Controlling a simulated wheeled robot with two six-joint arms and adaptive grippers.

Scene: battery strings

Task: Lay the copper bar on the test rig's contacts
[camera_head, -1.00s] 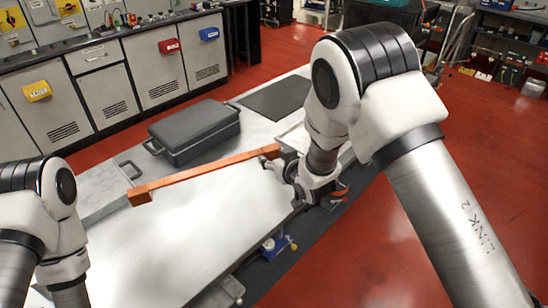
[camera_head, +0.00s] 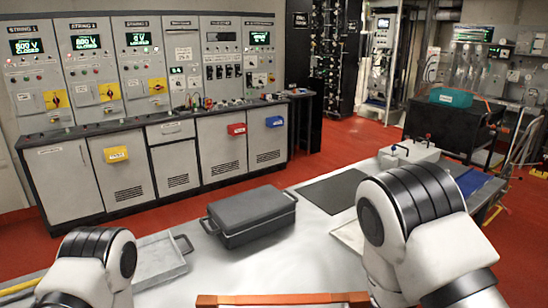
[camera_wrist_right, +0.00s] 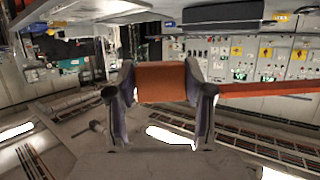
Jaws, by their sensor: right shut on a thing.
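The copper bar (camera_head: 283,299) shows as an orange strip at the bottom edge of the head view, in front of the bench and partly cut off. In the right wrist view, my right gripper (camera_wrist_right: 162,90) is shut on the bar's orange end block (camera_wrist_right: 162,82), and the bar runs off to the right. My right arm hides part of the bench in the head view. My left arm shows at lower left, but its gripper is outside the picture.
A dark grey case (camera_head: 250,212) lies on the pale bench (camera_head: 325,255), with a grey tray (camera_head: 158,262) to its left. A flat dark mat (camera_head: 335,190) lies behind to the right. Control cabinets (camera_head: 150,75) line the back wall. Red floor separates them from the bench.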

